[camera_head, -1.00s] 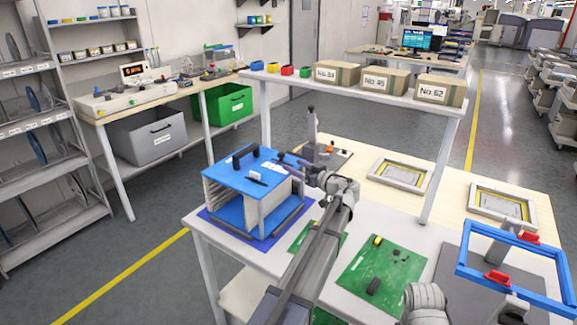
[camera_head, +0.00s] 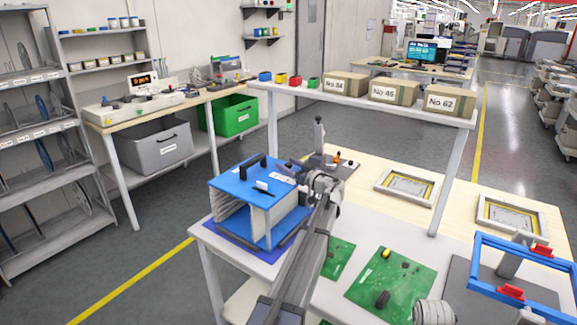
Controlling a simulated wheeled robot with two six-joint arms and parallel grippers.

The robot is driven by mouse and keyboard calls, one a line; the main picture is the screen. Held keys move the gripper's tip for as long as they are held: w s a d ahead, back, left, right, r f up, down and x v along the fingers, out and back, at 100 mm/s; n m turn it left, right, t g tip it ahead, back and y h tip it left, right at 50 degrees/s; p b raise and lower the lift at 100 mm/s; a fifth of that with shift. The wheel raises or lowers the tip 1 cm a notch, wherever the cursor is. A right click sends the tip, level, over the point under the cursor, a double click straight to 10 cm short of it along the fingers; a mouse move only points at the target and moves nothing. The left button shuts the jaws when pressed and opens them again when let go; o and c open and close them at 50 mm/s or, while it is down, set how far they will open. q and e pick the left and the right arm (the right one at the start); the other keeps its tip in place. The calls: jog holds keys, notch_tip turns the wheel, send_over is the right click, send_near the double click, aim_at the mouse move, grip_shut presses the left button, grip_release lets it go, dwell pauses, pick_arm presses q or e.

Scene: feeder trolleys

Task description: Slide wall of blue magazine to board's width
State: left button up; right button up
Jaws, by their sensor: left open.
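The blue magazine (camera_head: 229,187) stands on a blue mat (camera_head: 238,240) at the left end of the white table. It has a blue top with dark handles and a small white piece, and pale upright walls (camera_head: 259,229) with an open space between them. Which wall slides is not clear. My left gripper (camera_head: 292,167) is open at the top right edge of the magazine; its fingers are small and partly hidden by my wrist, and I cannot tell if they touch it. Green boards (camera_head: 408,279) with dark parts lie to the right.
A blue frame with red clamps (camera_head: 511,291) stands at the right. A raised shelf with cartons (camera_head: 396,92) and small coloured bins runs behind. Two yellow-edged framed panels (camera_head: 405,187) lie on the wooden table. Floor to the left is clear.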

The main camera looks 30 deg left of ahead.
pick_arm(q)
grip_shut()
dwell(0.6)
jog(key=shift+a, duration=0.1)
dwell(0.8)
